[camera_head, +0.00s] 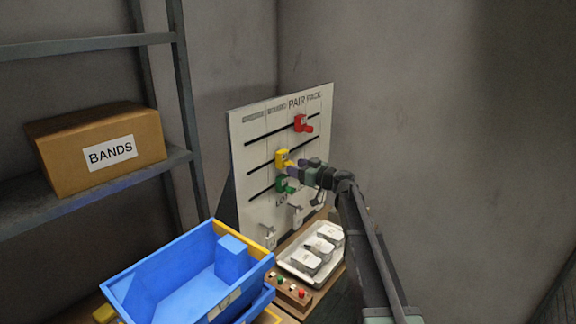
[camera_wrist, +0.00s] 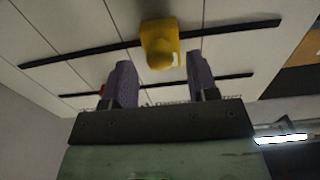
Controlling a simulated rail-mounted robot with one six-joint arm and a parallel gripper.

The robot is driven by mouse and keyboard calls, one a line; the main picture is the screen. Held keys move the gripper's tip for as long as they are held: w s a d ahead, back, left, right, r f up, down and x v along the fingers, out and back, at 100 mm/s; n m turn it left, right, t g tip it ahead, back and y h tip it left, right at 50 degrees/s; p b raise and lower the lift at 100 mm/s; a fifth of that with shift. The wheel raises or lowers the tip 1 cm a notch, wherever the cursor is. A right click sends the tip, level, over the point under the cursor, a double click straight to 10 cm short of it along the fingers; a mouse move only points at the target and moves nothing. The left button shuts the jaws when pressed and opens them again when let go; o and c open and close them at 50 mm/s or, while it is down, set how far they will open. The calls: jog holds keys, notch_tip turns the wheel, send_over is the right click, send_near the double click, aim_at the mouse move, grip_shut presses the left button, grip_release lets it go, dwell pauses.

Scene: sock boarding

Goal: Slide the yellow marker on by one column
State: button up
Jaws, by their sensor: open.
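The yellow marker (camera_head: 282,158) sits on the middle of three dark horizontal slots in the white board (camera_head: 262,135). My gripper (camera_head: 294,168) is just in front of it, with its purple fingers pointing at the board. In the wrist view, the yellow marker (camera_wrist: 160,44) shows between and beyond the two open fingertips of my gripper (camera_wrist: 161,66). I see gaps on both sides and nothing held. The red marker (camera_head: 302,124) is on the top slot, further right. The green marker (camera_head: 283,185) is on the lowest slot, just under the yellow one.
Below the board, a white tray (camera_head: 283,261) holds several pale pieces. A box with small coloured buttons (camera_head: 291,291) sits in front of it. A blue bin (camera_head: 137,292) stands at the lower left. A shelf with a BANDS carton (camera_head: 60,153) is further left.

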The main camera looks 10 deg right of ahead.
jog(key=v, duration=0.6)
jog(key=s+a+f+m+g+h, duration=0.2)
jog(key=s+f+m+g, duration=0.15)
jog(key=s+f, duration=0.4)
jog(key=s+a+f+m+g+h, duration=0.1)
jog(key=s+f+m+g+h, duration=0.3)
jog(key=s, duration=0.6)
jog(key=s+d+f+m+g+h, duration=0.1)
jog(key=s+f+g+h, duration=0.1)
jog(key=s, duration=0.8)
jog(key=s+f+g+h, duration=0.3)
jog(key=s+h, duration=0.2)
jog(key=s, duration=0.6)
jog(key=shift+s+d+f+m, duration=0.3)
jog(key=shift+d+m, duration=0.05)
jog(key=shift+d, duration=0.05)
